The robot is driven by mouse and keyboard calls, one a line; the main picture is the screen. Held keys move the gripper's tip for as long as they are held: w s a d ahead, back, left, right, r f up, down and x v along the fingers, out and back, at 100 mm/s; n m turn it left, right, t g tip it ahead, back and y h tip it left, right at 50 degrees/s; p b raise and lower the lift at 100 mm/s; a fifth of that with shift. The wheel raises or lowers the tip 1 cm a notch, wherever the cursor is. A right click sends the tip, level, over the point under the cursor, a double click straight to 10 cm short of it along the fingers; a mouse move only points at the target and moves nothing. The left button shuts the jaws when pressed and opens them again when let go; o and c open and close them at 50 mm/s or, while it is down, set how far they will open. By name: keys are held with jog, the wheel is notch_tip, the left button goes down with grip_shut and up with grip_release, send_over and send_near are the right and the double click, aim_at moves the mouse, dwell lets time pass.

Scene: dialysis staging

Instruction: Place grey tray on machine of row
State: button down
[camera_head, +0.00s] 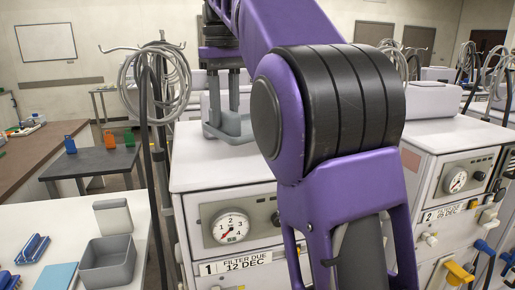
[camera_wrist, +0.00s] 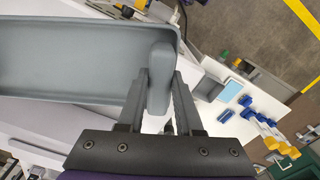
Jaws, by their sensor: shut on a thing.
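The grey tray (camera_wrist: 80,65) fills the upper left of the wrist view, with my gripper (camera_wrist: 160,85) shut on its rounded end grip. In the head view, the tray (camera_head: 238,130) shows under my gripper (camera_head: 229,98), over the back of the white top of machine 1 (camera_head: 198,168). I cannot tell whether the tray touches that top. Machine 1 carries a label reading filter due 12 DEC. Machine 2 (camera_head: 455,150), labelled 05 DEC, stands to the right. My purple arm hides part of the tray and much of machine 1.
A white table (camera_head: 60,225) at front left holds a grey bin (camera_head: 107,262), a grey piece (camera_head: 113,216), blue clips (camera_head: 32,250) and a light blue pad (camera_head: 50,277). A pole with coiled tubing (camera_head: 158,85) stands left of machine 1. Machine 1's front top is bare.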

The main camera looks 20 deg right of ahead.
aim_at(227, 134)
jog(key=f, duration=0.4)
jog(key=shift+s+f, duration=0.2)
jog(key=shift+f, duration=0.1)
jog(key=shift+w+f, duration=0.1)
jog(key=shift+f, duration=2.4)
jog(key=shift+f, duration=0.15)
jog(key=c, duration=0.6)
grip_release()
notch_tip(227, 134, up, 12)
jog(key=shift+r, duration=0.2)
